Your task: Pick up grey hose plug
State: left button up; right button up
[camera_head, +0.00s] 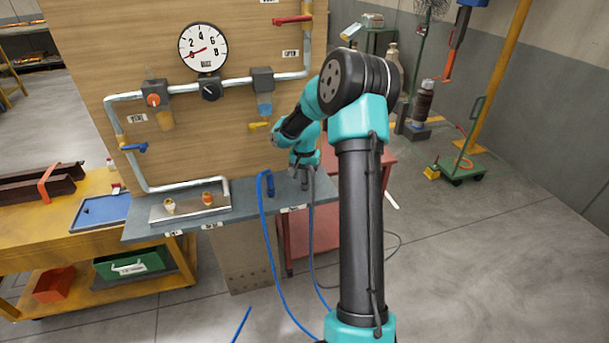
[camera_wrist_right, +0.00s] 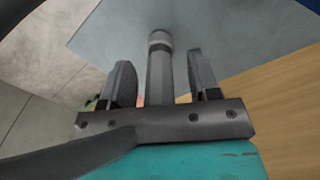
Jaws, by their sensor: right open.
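The grey hose plug (camera_wrist_right: 159,68) stands up between the two fingers of my right gripper (camera_wrist_right: 162,82) in the right wrist view. The fingers are open, with a visible gap on each side of the plug. In the head view my right gripper (camera_head: 303,173) points down at the right end of the grey shelf (camera_head: 240,218), where it hides most of the plug. My left gripper is not in view.
A blue hose plug (camera_head: 270,185) with a blue hose stands on the shelf left of my right gripper. A metal plate with two small fittings (camera_head: 190,205) lies further left. The pipe panel (camera_head: 240,110) rises behind the shelf.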

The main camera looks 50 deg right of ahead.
jog(key=c, duration=1)
jog(key=shift+r, duration=1.65)
jog(key=shift+s+a+r, duration=0.15)
jog(key=shift+a+r, duration=0.05)
jog(key=shift+a, duration=0.05)
jog(key=s+a+r, duration=0.1)
jog(key=s+a, duration=0.7)
jog(key=a, duration=0.4)
jog(key=shift+s+a+r, duration=0.15)
jog(key=shift+s+a, duration=0.15)
jog(key=shift+a, duration=0.1)
jog(key=shift+r, duration=0.1)
jog(key=shift+r, duration=1.65)
